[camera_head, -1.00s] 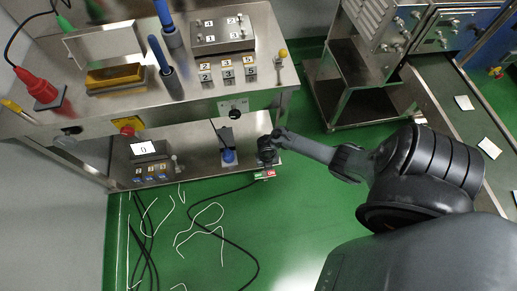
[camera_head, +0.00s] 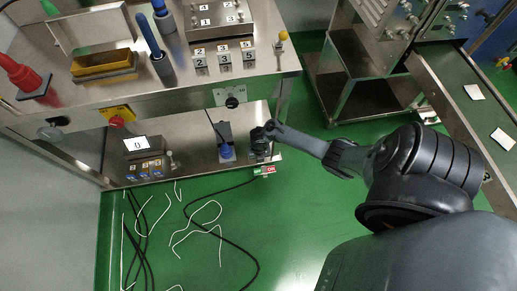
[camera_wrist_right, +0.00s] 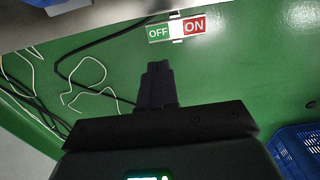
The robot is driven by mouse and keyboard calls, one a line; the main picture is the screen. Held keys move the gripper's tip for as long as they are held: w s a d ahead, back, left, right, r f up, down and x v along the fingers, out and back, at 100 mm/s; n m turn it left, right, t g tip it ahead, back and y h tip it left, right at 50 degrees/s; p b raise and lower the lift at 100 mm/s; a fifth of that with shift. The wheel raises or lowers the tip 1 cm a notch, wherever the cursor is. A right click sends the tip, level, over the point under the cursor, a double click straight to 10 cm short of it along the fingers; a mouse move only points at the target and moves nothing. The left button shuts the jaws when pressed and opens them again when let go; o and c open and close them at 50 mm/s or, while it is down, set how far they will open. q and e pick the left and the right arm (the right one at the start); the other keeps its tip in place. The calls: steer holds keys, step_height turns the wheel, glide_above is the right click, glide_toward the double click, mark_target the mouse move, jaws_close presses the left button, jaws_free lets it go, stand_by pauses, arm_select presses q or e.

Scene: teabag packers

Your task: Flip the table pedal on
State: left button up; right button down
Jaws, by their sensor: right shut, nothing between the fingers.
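The OFF/ON pedal label (camera_head: 264,170) shows as a small green and red piece at the front edge of the lower shelf. In the right wrist view the pedal switch (camera_wrist_right: 177,29) reads OFF on green at left and ON on red at right. My right gripper (camera_head: 260,152) is over the shelf's front right corner, just above the label in the picture. In the right wrist view its shut, empty fingers (camera_wrist_right: 158,68) point toward the switch, with green floor showing between in the picture. Contact cannot be told. My left gripper is not in view.
A black device with a blue knob (camera_head: 226,152) sits on the lower shelf (camera_head: 190,135), left of my right gripper. A display box (camera_head: 145,155) stands further left. Cables (camera_head: 235,235) lie on the green floor. A metal cart (camera_head: 350,85) stands at right. A blue crate (camera_wrist_right: 298,150) shows in the wrist view.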

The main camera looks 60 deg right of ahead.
steer(key=b, duration=0.9)
glide_above(259, 172)
steer(key=f, duration=1.2)
steer(key=shift+w, duration=0.2)
steer(key=shift+f+b, duration=0.65)
steer(key=shift+f, duration=0.25)
steer(key=shift+s, duration=0.1)
